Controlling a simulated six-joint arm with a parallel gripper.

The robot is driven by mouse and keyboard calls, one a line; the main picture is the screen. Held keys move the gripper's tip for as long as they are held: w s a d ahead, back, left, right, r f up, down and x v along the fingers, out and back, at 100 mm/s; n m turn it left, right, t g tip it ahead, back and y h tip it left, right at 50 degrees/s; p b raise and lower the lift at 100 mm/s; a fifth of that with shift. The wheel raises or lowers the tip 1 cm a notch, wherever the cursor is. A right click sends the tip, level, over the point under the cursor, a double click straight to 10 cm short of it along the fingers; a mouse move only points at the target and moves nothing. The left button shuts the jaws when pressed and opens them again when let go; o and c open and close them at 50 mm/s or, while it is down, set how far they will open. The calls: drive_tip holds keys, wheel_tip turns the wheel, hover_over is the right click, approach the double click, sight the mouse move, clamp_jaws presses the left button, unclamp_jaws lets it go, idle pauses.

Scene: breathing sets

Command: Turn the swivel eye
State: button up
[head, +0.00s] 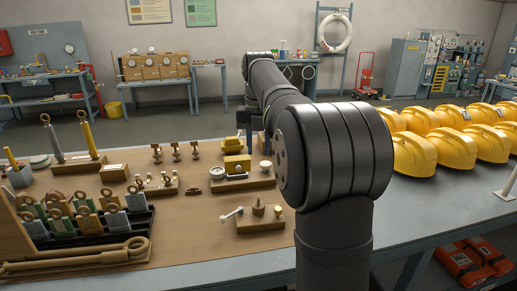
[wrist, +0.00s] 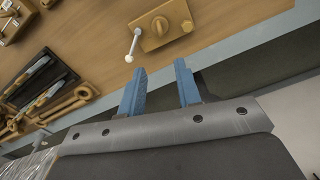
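I cannot tell for certain which piece is the swivel eye. Several small brass eye pieces (head: 157,153) stand upright at the middle of the brown board. Two taller ring-ended rods, one grey (head: 53,137) and one yellow (head: 88,134), stand at the left. A wooden block (head: 262,221) with a brass fitting and a white-knobbed lever (head: 232,214) lies near the board's front edge. In the wrist view this block (wrist: 162,24) and its lever (wrist: 134,44) are just beyond my gripper (wrist: 161,66). My gripper's blue fingers are apart with nothing between them. The head view mostly hides my gripper behind my arm.
A black rack (head: 95,236) of ring-topped tags and a long ring-ended bar (head: 80,259) fill the left front. Yellow helmets (head: 420,154) crowd the right side. A gauge block (head: 240,181) sits mid-board. The grey table edge (head: 215,270) is bare in front.

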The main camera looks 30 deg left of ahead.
sight(258, 196)
drive_tip(key=s+d+f+m+t+y, duration=0.1)
drive_tip(key=s+d+m+t, duration=0.15)
drive_tip(key=m, duration=1.55)
drive_tip(key=s+d+m+t+y, duration=0.1)
drive_tip(key=s+m, duration=0.2)
drive_tip(key=m, duration=1.5)
drive_tip(key=shift+t, duration=0.25)
drive_tip(key=x, duration=1.7)
drive_tip(key=shift+s+a+f, duration=0.15)
drive_tip(key=shift+a+f, duration=0.15)
drive_tip(key=shift+f, duration=0.1)
clamp_jaws()
